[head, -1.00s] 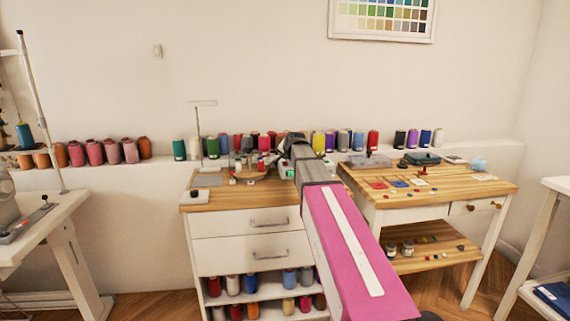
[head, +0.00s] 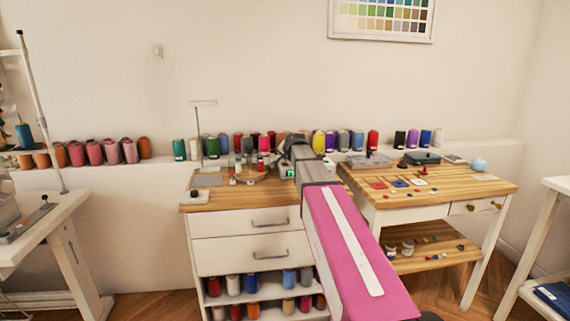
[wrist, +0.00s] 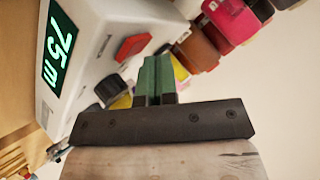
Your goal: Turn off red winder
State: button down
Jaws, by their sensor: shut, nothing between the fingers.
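The winder (wrist: 112,72) is a white box filling the upper left of the wrist view. It has a lit green display (wrist: 59,48) reading "75 m", a red switch (wrist: 132,47) and a black knob (wrist: 110,90). My gripper (wrist: 158,62) is shut and empty. Its green fingertips appear just beside the red switch in the wrist view; I cannot tell whether they touch the box. In the head view the winder's green display (head: 289,172) shows beside the end of my arm on the left table. My gripper is hidden there behind my arm.
Spools of red and brown thread (wrist: 215,25) stand close to the fingers in the wrist view. In the head view a row of spools lines the wall ledge (head: 455,143). The right table (head: 450,190) holds cards and small boxes. A drawer cabinet (head: 235,255) stands below the winder.

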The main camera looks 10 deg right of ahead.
aim_at(287, 163)
jog(key=shift+r, duration=0.65)
jog(key=shift+s, duration=0.1)
jog(key=shift+s+r, duration=0.15)
jog(key=shift+r, duration=1.1)
jog(key=shift+s+r, duration=0.15)
jog(key=shift+r, duration=1.05)
